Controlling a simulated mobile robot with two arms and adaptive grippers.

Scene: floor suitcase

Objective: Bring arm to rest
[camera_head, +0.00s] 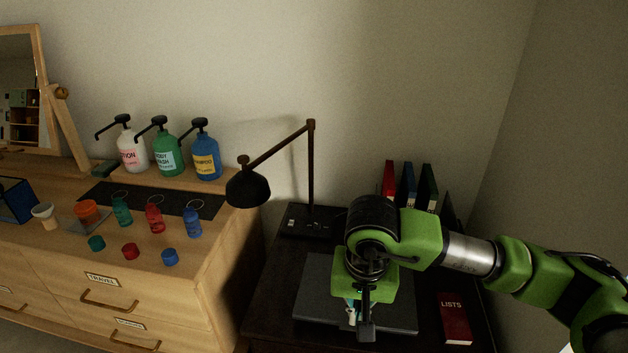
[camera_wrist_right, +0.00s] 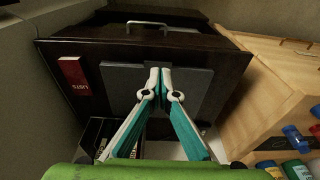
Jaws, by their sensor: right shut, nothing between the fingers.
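My right arm, green and silver, comes in from the right in the head view. Its right gripper (camera_head: 353,312) hangs over the dark grey mat on the dark desk. In the right wrist view the gripper (camera_wrist_right: 160,72) has its white and teal fingers together at the tips, with nothing between them. The grey mat (camera_wrist_right: 199,88) lies beyond the fingertips. In the head view the mat (camera_head: 312,290) is partly hidden by the arm. My left gripper is not in view.
A black lamp (camera_head: 248,189) stands left of my arm. A red book (camera_head: 454,318) lies right of the mat; binders (camera_head: 408,188) stand behind. The wooden dresser (camera_head: 225,250) at left holds pump bottles (camera_head: 168,155), small bottles and caps. A wall bounds the right.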

